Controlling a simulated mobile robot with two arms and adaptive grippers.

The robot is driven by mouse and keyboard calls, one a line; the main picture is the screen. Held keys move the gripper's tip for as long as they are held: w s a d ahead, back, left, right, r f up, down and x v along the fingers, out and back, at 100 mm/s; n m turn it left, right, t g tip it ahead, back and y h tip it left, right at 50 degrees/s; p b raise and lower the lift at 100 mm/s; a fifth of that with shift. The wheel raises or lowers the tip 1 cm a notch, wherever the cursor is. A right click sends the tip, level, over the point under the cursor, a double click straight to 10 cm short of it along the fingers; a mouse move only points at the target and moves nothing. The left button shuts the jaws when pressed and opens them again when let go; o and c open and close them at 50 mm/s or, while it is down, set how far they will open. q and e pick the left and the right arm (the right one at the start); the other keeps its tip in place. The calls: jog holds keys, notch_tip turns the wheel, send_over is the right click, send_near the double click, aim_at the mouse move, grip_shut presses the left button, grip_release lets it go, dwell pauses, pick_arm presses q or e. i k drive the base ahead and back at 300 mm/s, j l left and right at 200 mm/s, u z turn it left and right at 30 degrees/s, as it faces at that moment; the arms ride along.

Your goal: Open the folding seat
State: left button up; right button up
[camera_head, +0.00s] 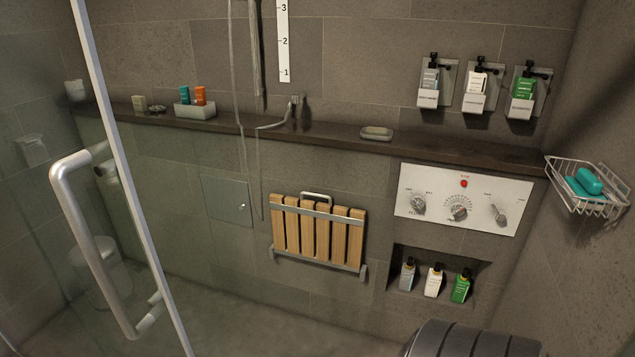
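The folding seat (317,232) is on the tiled back wall of the shower, a little right of the middle of the head view. It has several upright wooden slats and a metal bar across them near the top. It is folded up, flat against the wall. A small metal loop handle (316,196) shows at its top edge. Metal brackets stand at its lower corners. Neither of my grippers is in view, and nothing touches the seat.
A glass door with a long metal handle (75,225) stands at the left. A dark ledge (330,136) runs above the seat. A control panel (463,199) and a bottle niche (400,254) are to its right. A wire soap basket (588,208) juts out at far right. The floor below the seat looks clear.

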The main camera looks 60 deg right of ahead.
aim_at(287, 209)
jog(key=z, duration=1.8)
